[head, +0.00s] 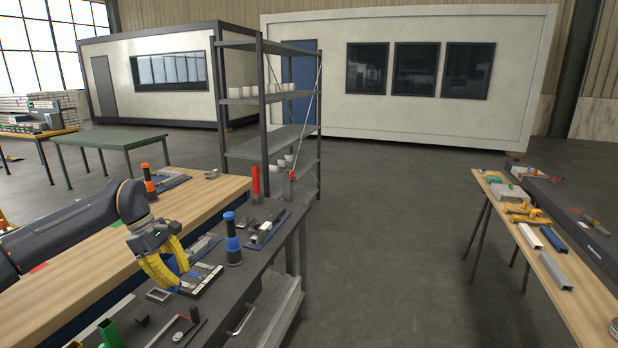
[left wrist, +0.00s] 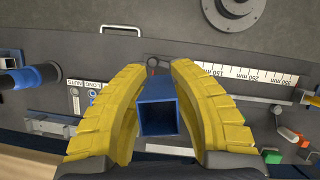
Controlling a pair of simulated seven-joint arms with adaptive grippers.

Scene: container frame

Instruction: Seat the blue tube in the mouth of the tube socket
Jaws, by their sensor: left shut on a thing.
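My left gripper (head: 172,270) has yellow fingers and hangs over the dark bench in the head view. In the left wrist view the gripper (left wrist: 157,82) is shut on the blue tube (left wrist: 157,90), one finger on each side. The tube's square hollow end (left wrist: 158,121) faces the camera. I cannot tell for sure which thing is the tube socket; a green upright part (head: 108,332) stands at the lower left of the bench in the head view. My right gripper is not in view.
A black and blue post (head: 232,240) stands right of my left gripper. A labelled tray (head: 205,280), small parts and a bench handle (head: 243,320) are close by. In the left wrist view a white ruler (left wrist: 245,73) and round grey base (left wrist: 235,8) lie beyond the fingers.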

